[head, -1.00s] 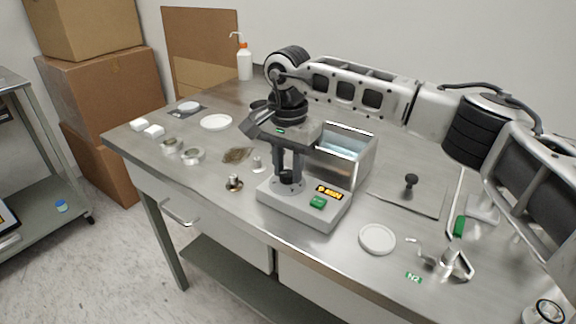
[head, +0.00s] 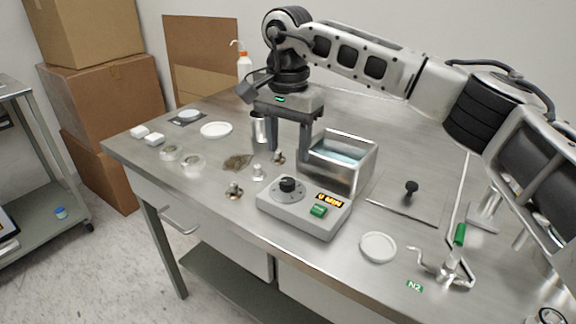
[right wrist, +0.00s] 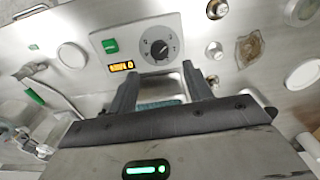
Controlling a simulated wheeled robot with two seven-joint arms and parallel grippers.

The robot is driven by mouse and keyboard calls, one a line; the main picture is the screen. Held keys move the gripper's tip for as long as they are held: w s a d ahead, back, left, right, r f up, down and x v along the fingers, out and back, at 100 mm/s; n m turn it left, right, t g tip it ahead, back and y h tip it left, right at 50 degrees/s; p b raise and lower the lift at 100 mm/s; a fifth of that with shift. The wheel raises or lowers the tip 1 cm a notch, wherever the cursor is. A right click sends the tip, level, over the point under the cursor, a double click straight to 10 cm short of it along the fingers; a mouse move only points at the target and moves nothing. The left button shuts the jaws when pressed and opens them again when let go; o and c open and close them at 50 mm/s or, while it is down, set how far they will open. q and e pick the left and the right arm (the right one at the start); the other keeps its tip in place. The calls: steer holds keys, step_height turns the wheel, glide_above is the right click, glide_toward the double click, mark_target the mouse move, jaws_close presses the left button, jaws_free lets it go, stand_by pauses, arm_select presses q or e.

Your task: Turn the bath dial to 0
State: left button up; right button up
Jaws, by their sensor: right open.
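The bath dial (head: 288,186) is a black knob on a grey disc, on the sloped top of the grey control box (head: 322,225). It also shows in the right wrist view (right wrist: 159,49). The box has an orange-lit display (head: 329,200) and a green button (head: 318,211). The metal water bath (head: 355,178) stands behind the box. My right gripper (head: 288,156) is open and empty, fingers pointing down, above and behind the dial and apart from it. In the right wrist view its fingers (right wrist: 163,80) are spread wide. The left gripper does not show.
Small metal fittings (head: 234,190) stand left of the box. A white dish (head: 378,247) lies to its right, near a metal clamp with a green handle (head: 460,234). A flat plate with a black knob (head: 411,187) lies right of the bath. The front table edge is clear.

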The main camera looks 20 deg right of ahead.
step_height(320, 180, up, 9)
stand_by(0.6)
